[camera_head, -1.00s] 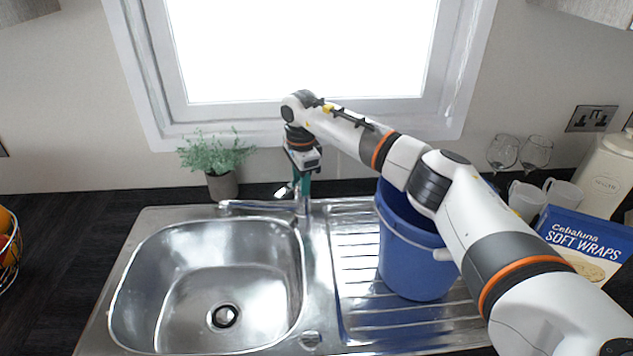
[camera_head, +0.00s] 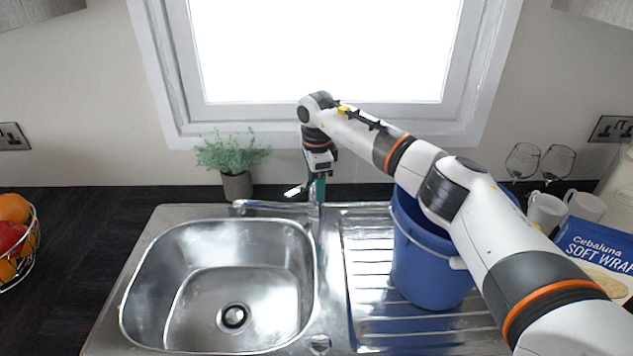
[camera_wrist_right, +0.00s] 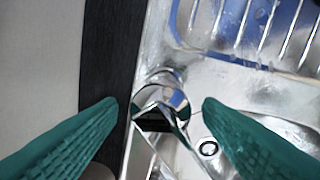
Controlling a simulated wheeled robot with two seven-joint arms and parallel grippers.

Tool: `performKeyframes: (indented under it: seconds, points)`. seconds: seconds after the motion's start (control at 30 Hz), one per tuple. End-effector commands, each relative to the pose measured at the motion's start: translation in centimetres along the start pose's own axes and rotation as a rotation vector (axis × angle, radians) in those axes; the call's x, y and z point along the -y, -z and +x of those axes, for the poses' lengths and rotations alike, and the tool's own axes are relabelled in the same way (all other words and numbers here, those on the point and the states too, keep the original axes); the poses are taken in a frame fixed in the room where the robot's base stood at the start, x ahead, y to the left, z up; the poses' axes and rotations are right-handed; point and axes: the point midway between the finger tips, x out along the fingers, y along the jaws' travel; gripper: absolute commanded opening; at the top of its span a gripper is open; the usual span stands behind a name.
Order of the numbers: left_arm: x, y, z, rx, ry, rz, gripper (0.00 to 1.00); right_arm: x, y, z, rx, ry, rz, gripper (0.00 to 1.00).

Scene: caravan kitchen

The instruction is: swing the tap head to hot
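The chrome tap (camera_head: 316,213) stands at the back of the steel sink, with its spout (camera_head: 270,207) pointing left over the basin. A small bright piece (camera_head: 293,191), probably the tap's lever, shows just left of the gripper. My right gripper (camera_head: 317,188) points down over the tap's top and partly hides it. In the right wrist view its two green fingers (camera_wrist_right: 159,104) are apart, with the round chrome tap head (camera_wrist_right: 162,92) between them. I see gaps on both sides, so neither finger clearly touches it. My left gripper is not in view.
A blue bucket (camera_head: 425,265) stands on the drainer, under my right arm. A potted plant (camera_head: 236,183) is behind the basin (camera_head: 190,310). Mugs (camera_head: 546,212), glasses and a wraps box (camera_head: 595,250) are at right, a fruit basket (camera_head: 30,245) at left.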

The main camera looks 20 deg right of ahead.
Motion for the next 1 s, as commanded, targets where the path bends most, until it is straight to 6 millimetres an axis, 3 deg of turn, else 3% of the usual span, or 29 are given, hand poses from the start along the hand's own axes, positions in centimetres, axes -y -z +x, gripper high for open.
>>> performKeyframes:
  seconds: [0.37, 0.8, 1.0]
  points:
    - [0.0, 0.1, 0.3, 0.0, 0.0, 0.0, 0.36, 0.0, 0.0, -0.7, 0.001, 0.0, -0.001, 0.6]
    - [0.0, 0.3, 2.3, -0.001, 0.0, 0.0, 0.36, 0.0, 0.0, -9.2, 0.001, -0.001, -0.001, 0.6]
    - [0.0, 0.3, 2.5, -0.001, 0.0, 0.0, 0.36, 0.0, 0.0, -11.5, 0.001, 0.001, 0.0, 0.6]
